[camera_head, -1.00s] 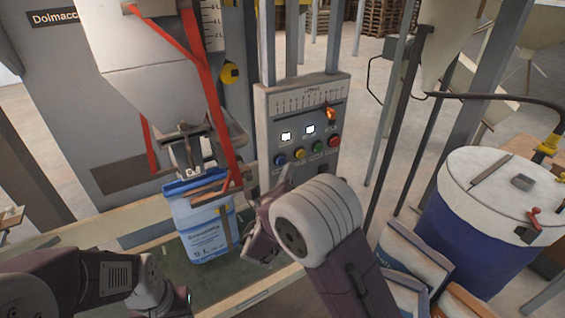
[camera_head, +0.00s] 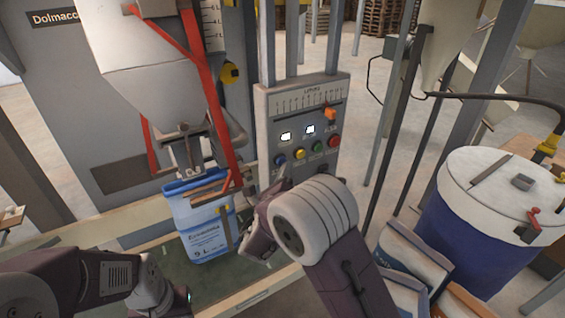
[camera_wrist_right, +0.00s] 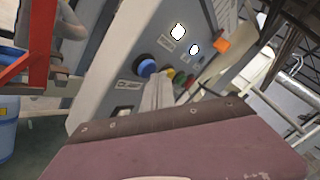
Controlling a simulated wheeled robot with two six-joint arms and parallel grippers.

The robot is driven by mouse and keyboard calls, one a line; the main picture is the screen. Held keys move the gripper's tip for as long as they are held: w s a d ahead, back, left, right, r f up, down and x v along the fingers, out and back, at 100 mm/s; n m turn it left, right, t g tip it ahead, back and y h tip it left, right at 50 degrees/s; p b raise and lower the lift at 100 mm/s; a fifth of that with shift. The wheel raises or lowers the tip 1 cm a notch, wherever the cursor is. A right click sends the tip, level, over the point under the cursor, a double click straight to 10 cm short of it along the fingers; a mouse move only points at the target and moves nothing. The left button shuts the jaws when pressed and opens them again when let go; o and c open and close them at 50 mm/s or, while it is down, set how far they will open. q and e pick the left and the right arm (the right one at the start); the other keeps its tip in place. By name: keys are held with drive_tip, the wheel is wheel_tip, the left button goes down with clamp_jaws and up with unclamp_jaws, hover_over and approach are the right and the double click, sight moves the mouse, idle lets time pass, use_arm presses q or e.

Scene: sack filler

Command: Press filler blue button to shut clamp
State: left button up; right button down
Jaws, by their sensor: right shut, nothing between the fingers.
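The filler control panel (camera_head: 303,115) carries a row of buttons, with the blue button (camera_head: 279,160) at the left end. The blue button also shows in the right wrist view (camera_wrist_right: 146,68), close to the fingertips. My right gripper (camera_head: 281,180) is shut and empty, just below the blue button in the head view; whether it touches is unclear. Its pale fingers show in the right wrist view (camera_wrist_right: 158,88).
Yellow (camera_head: 299,153), green (camera_head: 318,147) and red (camera_head: 334,141) buttons sit right of the blue one, below two lit displays and an orange slider (camera_head: 330,113). Red bars (camera_head: 220,120) stand left of the panel. A blue drum (camera_head: 480,225) stands at right.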

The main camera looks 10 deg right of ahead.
drive_tip(key=shift+w+a, duration=0.15)
drive_tip(key=shift+w, duration=0.3)
idle(0.3)
drive_tip(key=shift+s+d, duration=0.2)
drive_tip(key=shift+s, duration=0.3)
drive_tip(key=shift+s+d, duration=0.15)
drive_tip(key=shift+s, duration=0.3)
drive_tip(key=s, duration=0.1)
drive_tip(key=s+d, duration=0.1)
drive_tip(key=s, duration=0.1)
drive_tip(key=s+d, duration=0.1)
drive_tip(key=s, duration=0.1)
drive_tip(key=shift+s+b, duration=0.25)
drive_tip(key=shift+b, duration=0.1)
